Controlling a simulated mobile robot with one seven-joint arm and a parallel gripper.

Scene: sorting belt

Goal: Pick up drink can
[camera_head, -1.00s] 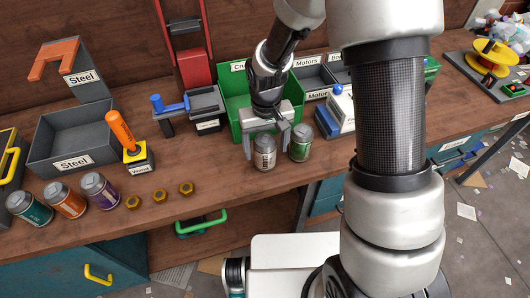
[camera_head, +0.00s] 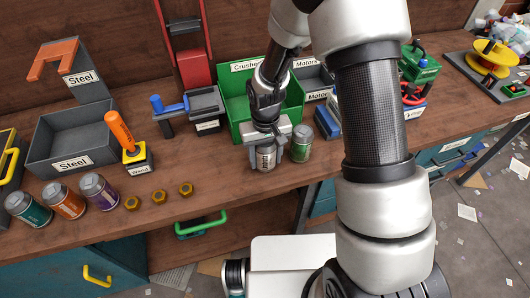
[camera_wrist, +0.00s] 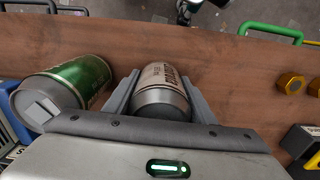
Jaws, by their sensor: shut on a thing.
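A silver and tan drink can (camera_head: 265,158) stands upright on the wooden bench in front of the green bin. My gripper (camera_head: 267,150) reaches down over it and is shut on it, one finger on each side. A green can (camera_head: 301,143) stands just right of the held can; in the wrist view this green can (camera_wrist: 70,88) is on the left, close outside the finger.
The green crusher bin (camera_head: 238,105) is right behind. Teal, orange and purple cans (camera_head: 99,191) and several brass nuts (camera_head: 159,197) are to the left. The bench's front edge is close.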

